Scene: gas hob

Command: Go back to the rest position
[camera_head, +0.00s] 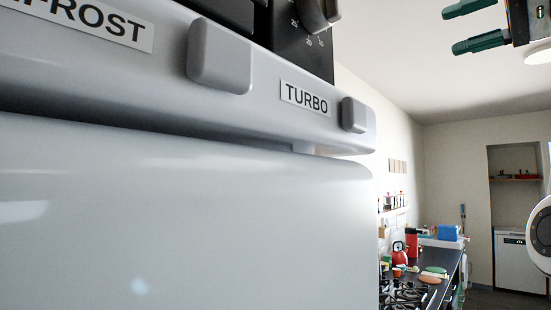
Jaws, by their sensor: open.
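My gripper (452,30) is at the upper right of the head view, high up against the ceiling. Its two green fingers point left and stand apart, with nothing between them. A gap of open air shows between it and the white appliance (180,210) that fills the left of the view. Part of my arm (541,233) shows at the right edge.
The appliance front has square grey buttons (220,57) and a TURBO label (305,98). A black unit with a knob (312,14) sits on top. Behind are the gas hob (403,294), a red kettle (399,253) and a dark counter (447,264). Floor shows at lower right.

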